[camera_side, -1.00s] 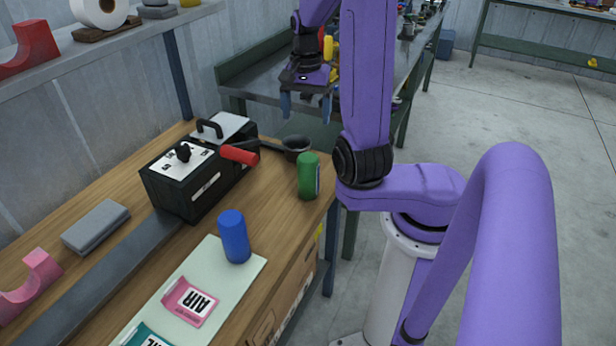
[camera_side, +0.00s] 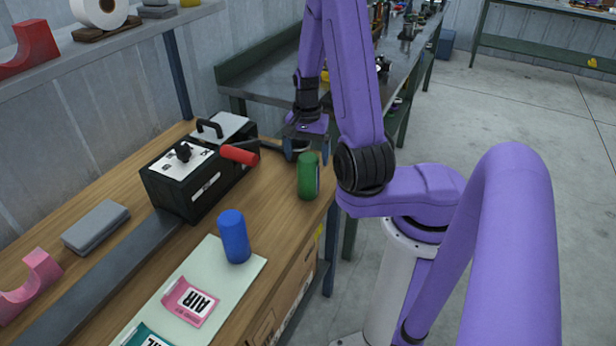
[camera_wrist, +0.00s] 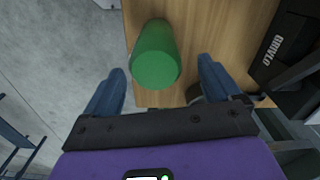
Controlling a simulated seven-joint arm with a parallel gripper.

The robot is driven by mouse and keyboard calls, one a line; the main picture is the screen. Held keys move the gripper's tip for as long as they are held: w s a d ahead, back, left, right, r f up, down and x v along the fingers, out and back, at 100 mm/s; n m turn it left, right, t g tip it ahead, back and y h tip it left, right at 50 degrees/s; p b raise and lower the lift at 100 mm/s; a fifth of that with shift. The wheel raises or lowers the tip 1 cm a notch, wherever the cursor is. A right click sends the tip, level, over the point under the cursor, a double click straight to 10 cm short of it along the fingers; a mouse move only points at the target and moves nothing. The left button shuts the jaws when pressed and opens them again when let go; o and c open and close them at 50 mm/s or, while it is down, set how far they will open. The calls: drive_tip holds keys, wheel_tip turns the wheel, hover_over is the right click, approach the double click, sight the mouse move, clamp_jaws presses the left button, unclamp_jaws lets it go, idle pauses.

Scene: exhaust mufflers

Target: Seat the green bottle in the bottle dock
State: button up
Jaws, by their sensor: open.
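The green bottle (camera_side: 308,178) stands upright on the wooden bench near its right edge. My gripper (camera_side: 306,152) is open, just behind and above the bottle's top in the side view. In the wrist view the bottle (camera_wrist: 153,52) shows between and beyond the two blue fingers (camera_wrist: 163,72), apart from both. The dark round cup beside the black machine is mostly hidden behind my gripper. I cannot tell for certain which thing is the bottle dock.
A black machine (camera_side: 197,190) with a red handle (camera_side: 240,155) stands left of the bottle. A blue cylinder (camera_side: 234,237) stands on a pale mat (camera_side: 250,264) with a pink AIR label (camera_side: 190,302). A grey block (camera_side: 96,227) lies further left. The bench's right edge is close to the bottle.

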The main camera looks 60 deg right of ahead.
sight(308, 170)
drive_tip(key=shift+s+a+f, duration=0.15)
drive_tip(key=shift+f, duration=1.15)
drive_tip(key=shift+s+a+f, duration=0.1)
drive_tip(key=shift+f, duration=1.2)
drive_tip(key=c, duration=1.2)
